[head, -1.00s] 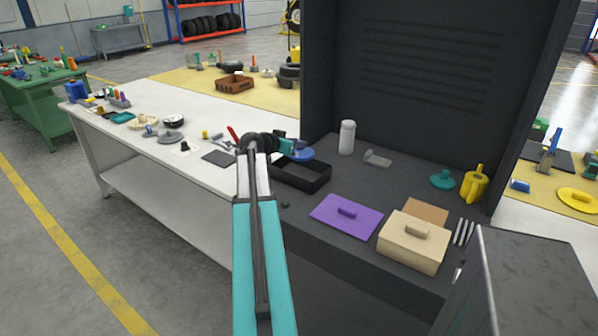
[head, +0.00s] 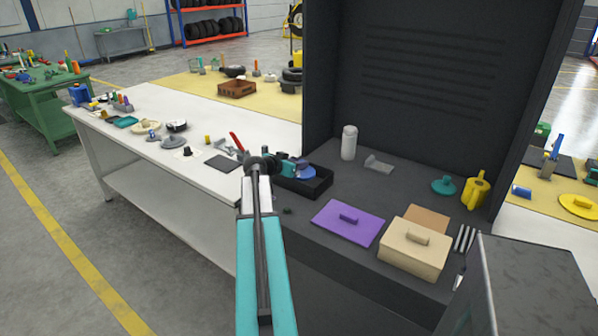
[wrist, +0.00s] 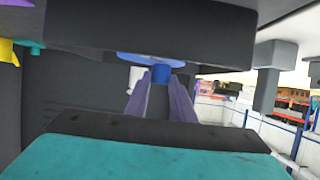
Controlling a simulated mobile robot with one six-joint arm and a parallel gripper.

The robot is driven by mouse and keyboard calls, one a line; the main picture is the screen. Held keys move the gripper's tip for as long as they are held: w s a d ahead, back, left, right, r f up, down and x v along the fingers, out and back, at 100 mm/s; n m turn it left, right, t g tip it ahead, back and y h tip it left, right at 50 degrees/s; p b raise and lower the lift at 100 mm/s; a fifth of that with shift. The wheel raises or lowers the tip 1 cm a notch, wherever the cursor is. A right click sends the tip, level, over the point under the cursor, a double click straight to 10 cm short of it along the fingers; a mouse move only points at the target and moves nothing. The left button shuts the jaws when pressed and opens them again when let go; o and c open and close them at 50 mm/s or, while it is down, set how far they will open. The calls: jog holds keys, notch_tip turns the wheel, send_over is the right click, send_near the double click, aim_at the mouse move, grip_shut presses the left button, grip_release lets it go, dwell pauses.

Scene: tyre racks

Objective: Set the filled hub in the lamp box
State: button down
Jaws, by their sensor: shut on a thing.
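My gripper (head: 298,167) is shut on a blue disc-shaped hub (head: 307,173), gripping it by its short blue knob. The hub also shows in the wrist view (wrist: 160,72), between the two purple fingers. In the head view the hub is over or within the open black box (head: 318,190), near its back. I cannot tell whether it touches the box floor. What the hub holds cannot be made out. The black box stands at the left end of the dark booth floor, and my arm hides its left part.
A purple lid (head: 335,229) and a beige lidded box (head: 400,262) lie to the right. A white bottle (head: 349,143) and a grey bracket (head: 379,164) stand behind. A teal lidded piece (head: 443,187) and a yellow mug-like object (head: 475,189) are further right. The booth's dark back wall rises behind.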

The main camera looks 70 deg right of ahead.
jog(key=shift+f+p, duration=0.3)
jog(key=shift+f, duration=1.4)
jog(key=shift+f, duration=0.15)
jog(key=c, duration=1.5)
grip_release()
jog(key=shift+a+r, duration=0.1)
jog(key=shift+r, duration=0.1)
jog(key=b+v, duration=0.2)
jog(key=v, duration=0.9)
jog(key=shift+w+a+r, duration=0.1)
jog(key=shift+w+a, duration=0.05)
jog(key=shift+a, duration=0.2)
